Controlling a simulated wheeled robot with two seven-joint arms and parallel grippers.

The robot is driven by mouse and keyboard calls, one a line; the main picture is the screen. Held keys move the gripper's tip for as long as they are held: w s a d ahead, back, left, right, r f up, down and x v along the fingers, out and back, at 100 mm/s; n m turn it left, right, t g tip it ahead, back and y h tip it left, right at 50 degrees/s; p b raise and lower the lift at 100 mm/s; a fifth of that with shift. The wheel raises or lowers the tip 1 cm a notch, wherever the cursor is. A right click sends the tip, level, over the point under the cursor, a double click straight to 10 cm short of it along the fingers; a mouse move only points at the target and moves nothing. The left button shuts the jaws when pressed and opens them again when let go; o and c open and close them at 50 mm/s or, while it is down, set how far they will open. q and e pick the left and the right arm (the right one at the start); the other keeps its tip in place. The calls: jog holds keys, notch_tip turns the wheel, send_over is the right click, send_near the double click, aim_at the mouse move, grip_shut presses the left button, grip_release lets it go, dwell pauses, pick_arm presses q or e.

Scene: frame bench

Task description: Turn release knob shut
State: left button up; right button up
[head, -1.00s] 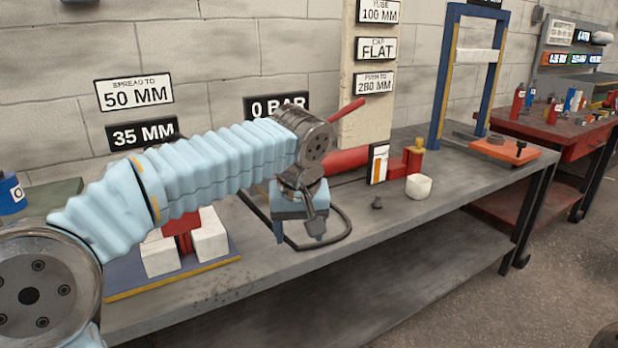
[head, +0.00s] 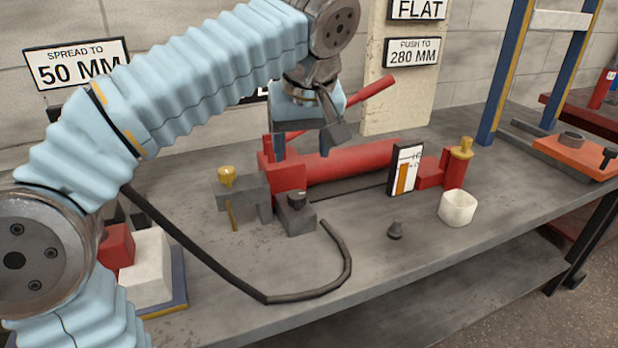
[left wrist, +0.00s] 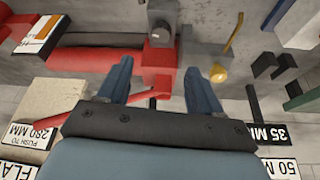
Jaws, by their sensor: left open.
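The red hand pump (head: 345,162) lies on the bench, a long cylinder with a red block at its left end. A small dark knob (head: 297,198) stands on a grey block in front of that red block; it looks like the release knob, and how far it is turned I cannot tell. It also shows at the top of the left wrist view (left wrist: 160,33). My left gripper (head: 308,143) is open and empty, pointing down above the red block, behind and above the knob. In the left wrist view the fingers (left wrist: 158,72) straddle the red block, the knob beyond their tips.
A red lever (head: 372,97) rises behind the pump. A yellow knob (head: 226,175) sits on a grey fitting to the left. A black hose (head: 262,293) curves in front. The front bench is mostly clear.

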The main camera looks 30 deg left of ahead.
aim_at(297, 194)
pick_arm(q)
jog(key=b+x, duration=0.2)
jog(key=x, duration=1.1)
jog(key=c, duration=1.1)
